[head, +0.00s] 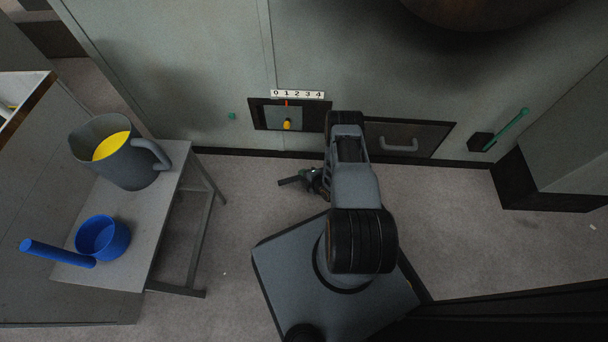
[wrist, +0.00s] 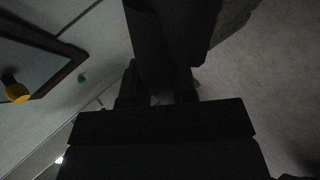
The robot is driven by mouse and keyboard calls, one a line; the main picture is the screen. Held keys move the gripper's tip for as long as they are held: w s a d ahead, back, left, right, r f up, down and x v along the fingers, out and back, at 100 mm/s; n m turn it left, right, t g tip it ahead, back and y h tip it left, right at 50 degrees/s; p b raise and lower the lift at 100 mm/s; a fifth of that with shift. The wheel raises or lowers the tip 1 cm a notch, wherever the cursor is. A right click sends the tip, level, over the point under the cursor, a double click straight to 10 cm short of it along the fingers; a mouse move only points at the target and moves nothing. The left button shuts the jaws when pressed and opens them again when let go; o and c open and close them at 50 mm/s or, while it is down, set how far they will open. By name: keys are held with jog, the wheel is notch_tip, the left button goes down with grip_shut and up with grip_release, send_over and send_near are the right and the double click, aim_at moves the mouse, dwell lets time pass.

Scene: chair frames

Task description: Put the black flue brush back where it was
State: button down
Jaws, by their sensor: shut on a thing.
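My gripper (head: 312,180) is low in front of the cabinet wall, left of my arm. It is shut on the black flue brush (head: 290,182), which shows as a short dark bar pointing left in the head view. In the wrist view a large dark shape, likely the brush (wrist: 172,40), rises from between the dark fingers (wrist: 158,92). Its bristles cannot be made out, and my arm hides part of the gripper in the head view.
A recess with a yellow knob (head: 287,125) sits under a 0–4 scale (head: 297,94). A drawer front (head: 422,136) and green lever (head: 508,129) are to the right. A side table (head: 130,255) carries a grey jug (head: 118,165) and blue pan (head: 92,240). Floor between table and gripper is clear.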

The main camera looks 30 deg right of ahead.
jog(key=shift+f+b, duration=2.6)
jog(key=shift+f, duration=0.7)
jog(key=shift+f, duration=0.6)
jog(key=c, duration=0.8)
grip_release()
